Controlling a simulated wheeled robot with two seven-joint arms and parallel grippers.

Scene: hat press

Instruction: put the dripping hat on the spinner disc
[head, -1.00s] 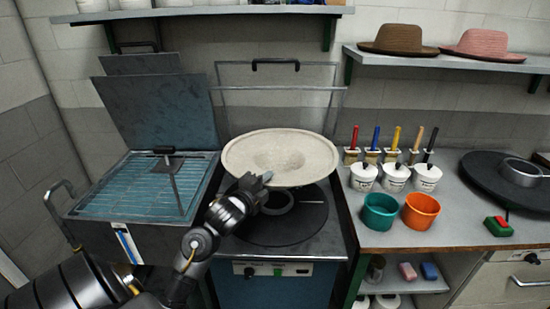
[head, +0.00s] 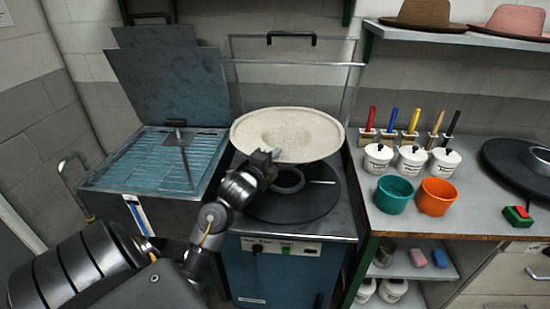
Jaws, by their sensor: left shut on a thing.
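The hat (head: 300,128) is pale cream with a wide brim and a hollow in its middle. It hangs tilted above the dark spinner disc (head: 262,210) with a grey ring (head: 288,181) at its centre. My left gripper (head: 268,160) is shut on the front-left part of the brim. The hat covers the far part of the disc; it looks held clear of it. My right gripper is not in view.
A vat (head: 170,172) with a raised lid (head: 172,82) and a blue rack stands at left. At right, the counter holds a teal bowl (head: 394,196), an orange bowl (head: 436,200), white tubs and several brushes.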

